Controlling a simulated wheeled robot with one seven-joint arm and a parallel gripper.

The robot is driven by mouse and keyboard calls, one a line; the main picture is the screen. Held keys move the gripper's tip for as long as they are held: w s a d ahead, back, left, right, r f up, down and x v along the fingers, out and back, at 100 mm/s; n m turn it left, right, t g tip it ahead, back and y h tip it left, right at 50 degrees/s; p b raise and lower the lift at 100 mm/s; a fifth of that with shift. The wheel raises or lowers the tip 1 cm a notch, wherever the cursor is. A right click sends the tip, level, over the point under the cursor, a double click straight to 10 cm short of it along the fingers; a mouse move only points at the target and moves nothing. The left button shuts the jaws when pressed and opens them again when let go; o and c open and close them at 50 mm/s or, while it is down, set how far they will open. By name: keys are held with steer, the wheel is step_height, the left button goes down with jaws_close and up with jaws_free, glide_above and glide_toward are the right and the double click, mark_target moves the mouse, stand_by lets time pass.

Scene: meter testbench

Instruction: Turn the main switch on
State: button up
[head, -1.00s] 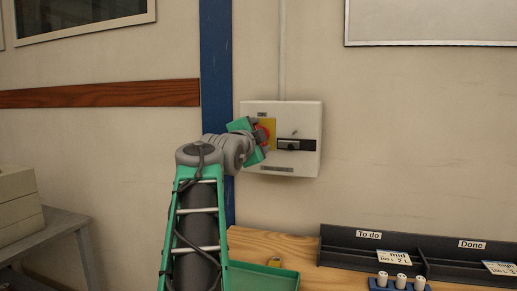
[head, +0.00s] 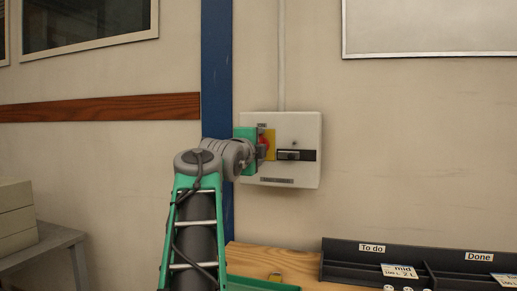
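A white switch box (head: 305,172) hangs on the wall beside a blue post. A yellow plate on its left side (head: 271,138) carries the red main switch knob (head: 264,143). My gripper (head: 262,152) is at the knob, coming from the left, with its green body upright in front of the plate's left edge. The grey fingers cover much of the knob. Whether they are closed on it, and how the knob is turned, I cannot tell.
A black bar with a small handle (head: 290,155) crosses the box right of the plate. Below are a wooden bench (head: 247,257), a green tray (head: 255,285) and a black bin (head: 350,262) labelled "To do" and "Done". A grey conduit (head: 281,60) runs up the wall.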

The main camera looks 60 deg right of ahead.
steer(key=o, duration=1.4)
steer(key=a, duration=0.5)
steer(key=s+a, duration=0.1)
steer(key=a, duration=0.1)
steer(key=shift+s+a+b, duration=0.1)
steer(key=shift+a+b, duration=0.2)
steer(key=shift+a, duration=0.05)
